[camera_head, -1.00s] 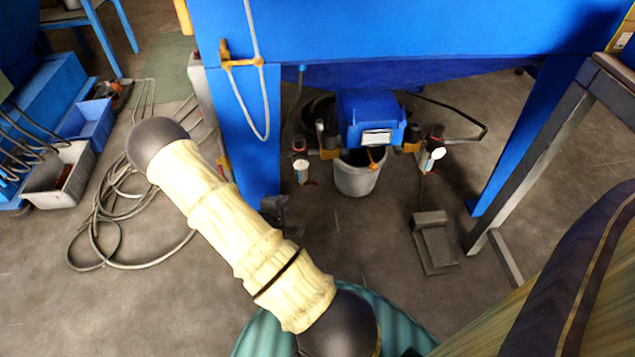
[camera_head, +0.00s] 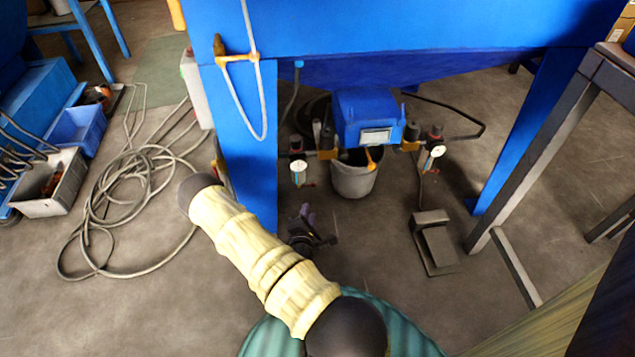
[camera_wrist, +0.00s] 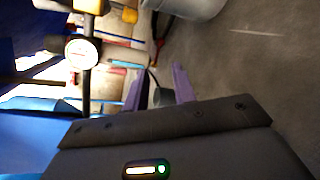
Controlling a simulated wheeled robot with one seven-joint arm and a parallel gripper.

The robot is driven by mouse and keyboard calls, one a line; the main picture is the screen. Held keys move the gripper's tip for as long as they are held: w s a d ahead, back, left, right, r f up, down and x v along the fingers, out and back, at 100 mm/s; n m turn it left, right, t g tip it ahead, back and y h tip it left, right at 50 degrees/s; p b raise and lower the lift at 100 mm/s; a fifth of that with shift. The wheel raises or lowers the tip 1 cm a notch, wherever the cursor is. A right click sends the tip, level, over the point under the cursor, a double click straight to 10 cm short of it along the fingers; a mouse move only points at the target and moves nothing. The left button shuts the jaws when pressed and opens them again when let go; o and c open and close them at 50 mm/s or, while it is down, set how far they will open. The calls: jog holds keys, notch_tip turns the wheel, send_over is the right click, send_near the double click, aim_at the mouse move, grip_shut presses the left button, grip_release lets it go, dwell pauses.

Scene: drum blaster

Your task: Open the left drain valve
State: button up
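The left regulator assembly hangs beside the blue leg, with a white gauge (camera_head: 298,168) and a small red part (camera_head: 309,183) low on it that may be the drain valve handle. The wrist view shows a round gauge (camera_wrist: 82,52), a pale bowl (camera_wrist: 126,57) and a thin red part (camera_wrist: 154,47) beyond my fingers. My gripper (camera_head: 307,216) is below and in front of this assembly. Its two purple fingers (camera_wrist: 158,86) stand apart with nothing clearly held between them. The valve's exact setting is too small to tell.
A grey bucket (camera_head: 353,178) stands under the blue box (camera_head: 366,115). The blue leg (camera_head: 245,140) is close left of the assembly. A second gauge assembly (camera_head: 433,155) and a foot pedal (camera_head: 433,245) are to the right. Coiled hoses (camera_head: 125,190) lie left.

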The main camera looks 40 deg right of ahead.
aim_at(314, 186)
jog(key=shift+d, duration=0.1)
jog(key=b+x, duration=0.5)
jog(key=x, duration=0.3)
jog(key=b+x, duration=0.4)
jog(key=x, duration=0.4)
jog(key=shift+w+f+b, duration=0.1)
jog(key=shift+f+b, duration=0.15)
jog(key=shift+b, duration=0.15)
jog(key=shift+w+d+r, duration=0.1)
jog(key=shift+w+d, duration=0.25)
jog(key=shift+d, duration=0.1)
grip_shut()
